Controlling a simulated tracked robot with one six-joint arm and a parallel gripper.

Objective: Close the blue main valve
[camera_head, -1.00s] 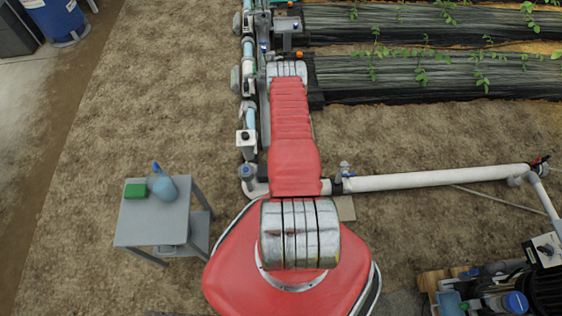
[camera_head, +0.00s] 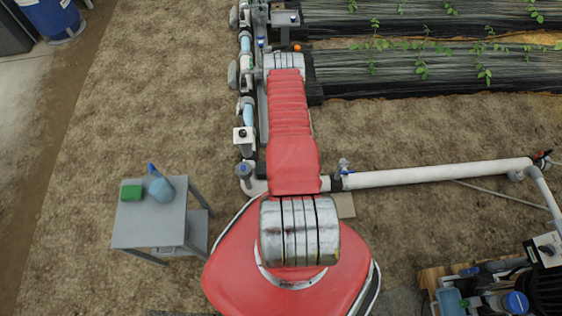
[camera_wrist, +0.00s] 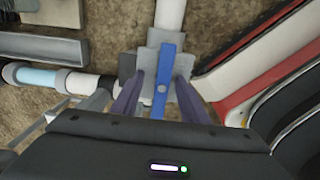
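In the wrist view, a long blue valve lever (camera_wrist: 164,62) sits on a grey valve body (camera_wrist: 184,94), in line with the white pipe (camera_wrist: 170,14) above it. My gripper (camera_wrist: 161,80) is open, with one dark finger on each side of the lever. Small gaps show between the lever and the fingers, and I cannot tell whether either touches it. In the head view my gripper is hidden by my red arm.
A pipe manifold (camera_head: 244,105) runs close along my arm's left. Planted beds (camera_head: 430,70) lie at upper right, pump equipment (camera_head: 500,290) at lower right.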

